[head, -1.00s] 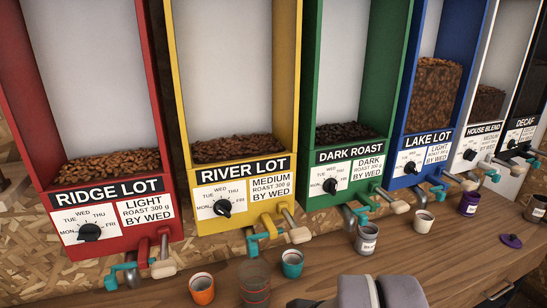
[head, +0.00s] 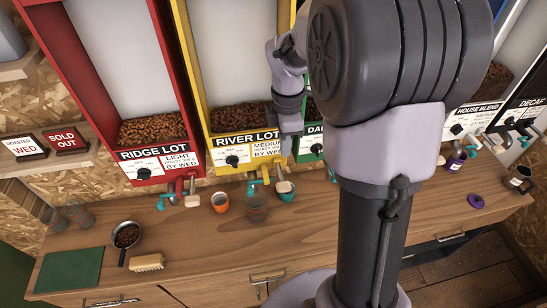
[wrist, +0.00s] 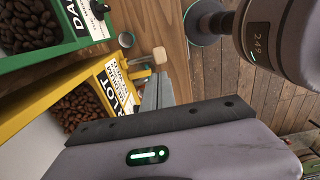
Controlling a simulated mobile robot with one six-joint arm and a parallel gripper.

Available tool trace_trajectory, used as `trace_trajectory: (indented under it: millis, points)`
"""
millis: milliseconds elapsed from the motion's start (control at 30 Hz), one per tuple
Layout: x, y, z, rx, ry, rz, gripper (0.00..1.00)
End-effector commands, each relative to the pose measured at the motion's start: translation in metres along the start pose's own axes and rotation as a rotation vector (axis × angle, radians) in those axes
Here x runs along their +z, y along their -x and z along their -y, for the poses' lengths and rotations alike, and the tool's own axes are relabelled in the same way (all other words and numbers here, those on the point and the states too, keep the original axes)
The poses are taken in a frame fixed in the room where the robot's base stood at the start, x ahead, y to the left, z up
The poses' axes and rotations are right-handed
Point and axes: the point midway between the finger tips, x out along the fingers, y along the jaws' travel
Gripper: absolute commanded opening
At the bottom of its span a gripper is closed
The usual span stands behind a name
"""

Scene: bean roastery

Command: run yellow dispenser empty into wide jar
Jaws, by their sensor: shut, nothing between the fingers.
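The yellow dispenser (head: 211,100), labelled RIVER LOT, stands between the red and green ones, with brown beans (head: 238,118) in its bottom. Under it are a teal lever (head: 252,187) and a pale wooden handle (head: 284,187). A clear wide jar (head: 257,212) stands on the counter below; I cannot see any beans in it. My gripper (head: 291,147) is shut and empty, pointing down by the dispenser's lower right front, above the handle. In the wrist view my shut fingers (wrist: 158,91) show near the yellow dispenser (wrist: 38,106) and its wooden handle (wrist: 160,55), apart from the handle.
An orange cup (head: 220,204) stands left of the jar and a teal cup (head: 287,195) right of it. A scoop of beans (head: 127,236), a brush (head: 147,262) and a green mat (head: 70,270) lie at left. My arm hides the counter's middle right.

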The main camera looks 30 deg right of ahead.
Motion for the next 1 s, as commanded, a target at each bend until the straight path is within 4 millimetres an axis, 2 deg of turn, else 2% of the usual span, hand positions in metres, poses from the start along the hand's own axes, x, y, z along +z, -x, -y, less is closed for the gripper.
trace_trajectory:
  millis: [267,367,733,900,1000]
  points:
    - [-0.001,-0.008,0.001,-0.002,-0.003,-0.001,0.00]
    - [-0.001,-0.025,0.001,-0.002,-0.003,-0.001,0.00]
    - [-0.001,-0.105,0.002,-0.004,-0.003,-0.001,0.00]
    - [-0.001,-0.130,0.001,-0.001,-0.003,-0.001,0.00]
    - [-0.001,-0.138,0.001,0.001,-0.003,-0.001,0.00]
